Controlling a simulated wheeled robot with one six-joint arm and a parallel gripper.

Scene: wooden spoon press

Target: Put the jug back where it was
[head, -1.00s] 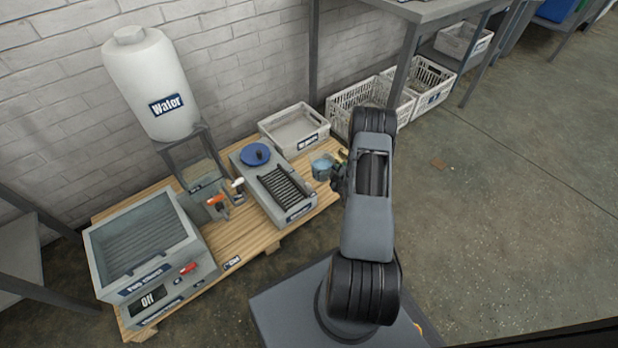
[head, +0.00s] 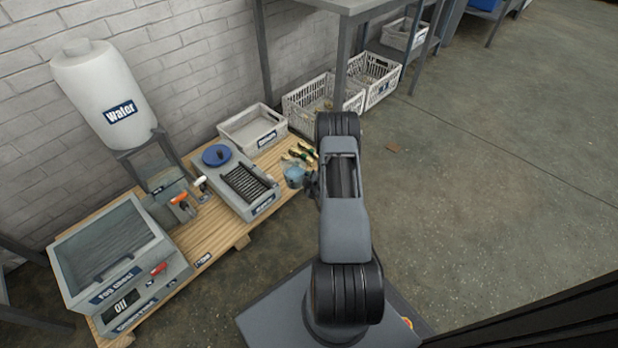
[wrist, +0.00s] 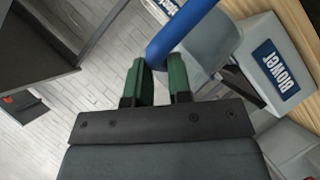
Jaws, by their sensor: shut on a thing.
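The jug (head: 294,176) is small and light blue, and shows at the right end of the wooden pallet in the head view. My gripper (head: 309,183) is at its right side, partly hidden by my arm. In the wrist view, my gripper (wrist: 161,82) has its green fingers at a bright blue bar (wrist: 186,32), which looks like the jug's handle, with a grey-blue body behind it. The gripper is shut on the jug. Whether the jug's base touches the pallet cannot be told.
A grey unit with a blue disc (head: 216,155) stands left of the jug. A grey tray (head: 252,131) and tools (head: 301,153) lie behind it. A white water tank (head: 105,95) and a grey machine (head: 115,262) stand further left. White crates (head: 322,105) sit behind; open floor lies right.

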